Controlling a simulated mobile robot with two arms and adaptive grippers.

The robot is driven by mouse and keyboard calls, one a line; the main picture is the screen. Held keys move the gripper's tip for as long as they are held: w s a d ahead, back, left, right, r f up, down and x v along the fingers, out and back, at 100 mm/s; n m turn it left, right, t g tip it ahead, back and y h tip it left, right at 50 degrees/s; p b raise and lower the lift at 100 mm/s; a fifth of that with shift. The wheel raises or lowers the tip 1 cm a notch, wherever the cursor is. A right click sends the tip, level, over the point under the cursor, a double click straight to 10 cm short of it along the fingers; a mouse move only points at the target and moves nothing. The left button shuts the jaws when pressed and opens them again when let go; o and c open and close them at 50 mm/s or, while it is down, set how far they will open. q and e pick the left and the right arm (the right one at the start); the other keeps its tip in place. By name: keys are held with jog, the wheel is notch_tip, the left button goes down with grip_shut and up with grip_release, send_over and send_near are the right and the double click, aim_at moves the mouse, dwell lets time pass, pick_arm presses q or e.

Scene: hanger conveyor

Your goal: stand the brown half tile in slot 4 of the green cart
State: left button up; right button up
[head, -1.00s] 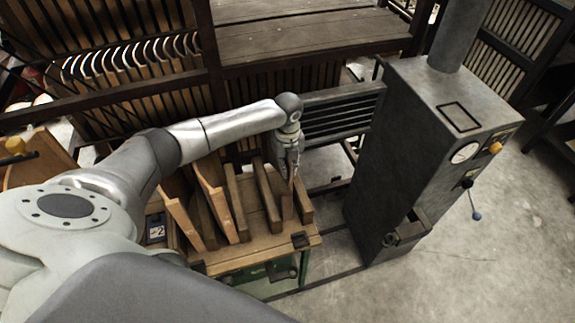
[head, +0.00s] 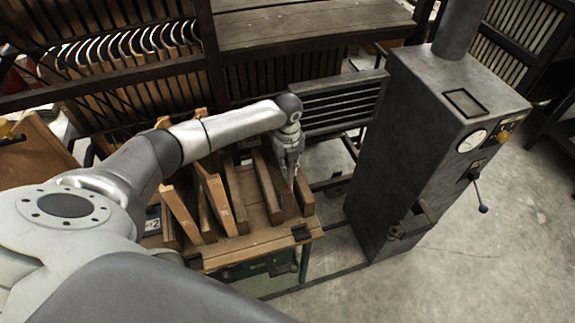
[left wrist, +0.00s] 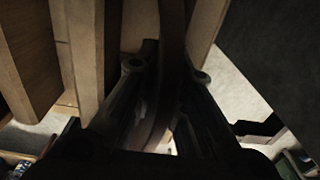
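The green cart (head: 255,278) stands below my left arm, with a wooden top (head: 262,243) and upright wooden dividers. My left gripper (head: 291,166) points down over its right end. It is shut on the brown half tile (head: 289,202), a thin dark-brown piece held upright between the two rightmost dividers. In the left wrist view the tile (left wrist: 173,35) runs up between the gripper's fingers (left wrist: 165,85). Lighter wood stands on both sides of it. Whether its lower edge touches the cart is hidden. My right gripper is out of view.
A tall grey machine (head: 425,140) with a gauge and lever stands right of the cart. A dark slatted panel (head: 343,108) and wooden rack (head: 305,28) are behind. Larger wooden boards (head: 180,213) lean at the cart's left. Floor (head: 470,255) is clear at lower right.

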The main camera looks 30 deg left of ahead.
pick_arm(q)
jog(key=o, duration=0.4)
jog(key=shift+s+f, duration=0.35)
jog(key=shift+f, duration=0.1)
jog(key=shift+o, duration=0.4)
jog(key=shift+w+f, duration=0.1)
jog(key=shift+w, duration=0.1)
jog(key=shift+d+f, duration=0.1)
jog(key=shift+r, duration=0.25)
notch_tip(320, 180, up, 12)
jog(key=shift+w+f, duration=0.1)
jog(key=shift+w, duration=0.05)
